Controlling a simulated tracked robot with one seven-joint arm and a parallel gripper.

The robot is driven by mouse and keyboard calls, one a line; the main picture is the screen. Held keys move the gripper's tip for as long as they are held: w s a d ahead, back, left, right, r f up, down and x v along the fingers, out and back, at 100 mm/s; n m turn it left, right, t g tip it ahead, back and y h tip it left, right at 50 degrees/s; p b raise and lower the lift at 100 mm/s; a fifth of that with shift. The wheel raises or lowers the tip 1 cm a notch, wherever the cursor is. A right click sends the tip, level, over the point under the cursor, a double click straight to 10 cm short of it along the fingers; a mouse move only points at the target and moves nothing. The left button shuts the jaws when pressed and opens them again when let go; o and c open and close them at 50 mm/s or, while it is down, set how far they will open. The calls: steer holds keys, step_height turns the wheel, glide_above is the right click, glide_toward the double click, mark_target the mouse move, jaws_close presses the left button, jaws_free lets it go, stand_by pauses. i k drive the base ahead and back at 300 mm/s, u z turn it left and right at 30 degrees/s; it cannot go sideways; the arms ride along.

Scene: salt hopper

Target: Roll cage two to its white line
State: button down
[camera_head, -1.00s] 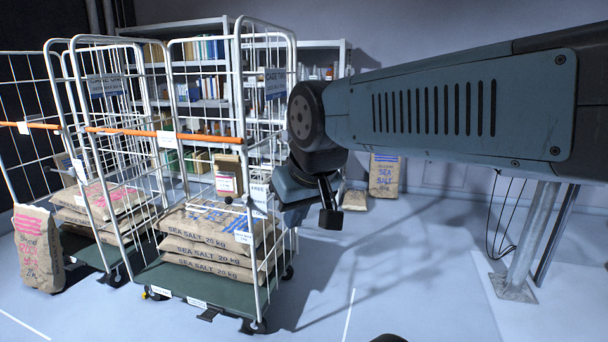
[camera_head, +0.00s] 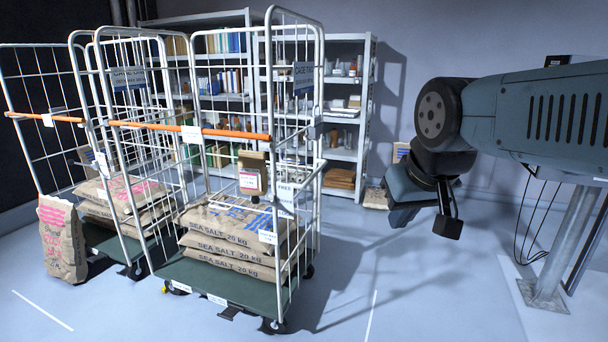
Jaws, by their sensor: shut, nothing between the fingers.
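Cage two (camera_head: 322,120) is a white wire roll cage with a dark sign (camera_head: 304,77), an orange bar (camera_head: 235,135) across its front and a green base (camera_head: 225,283) on castors. Several sea salt sacks (camera_head: 235,240) lie stacked on the base. A white line (camera_head: 371,315) is on the floor just right of the cage's front castor; the cage stands apart from it. My gripper (camera_head: 402,214) is shut and empty, in the air to the right of the cage, touching nothing. A device with a red-and-white label (camera_head: 250,178) hangs at the cage's right side.
Cage one (camera_head: 75,75), with salt sacks, stands close on the left. A sack (camera_head: 62,240) leans at its front. Another white line (camera_head: 42,310) lies at the lower left. Shelving (camera_head: 365,100) stands behind. A metal post (camera_head: 565,240) is at right. The floor between cage and post is clear.

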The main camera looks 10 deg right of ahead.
mark_target(256, 261)
steer(key=i, duration=1)
steer(key=k, duration=1.2)
steer(key=u, duration=0.6)
steer(key=i, duration=1.4)
steer(key=z, duration=0.5)
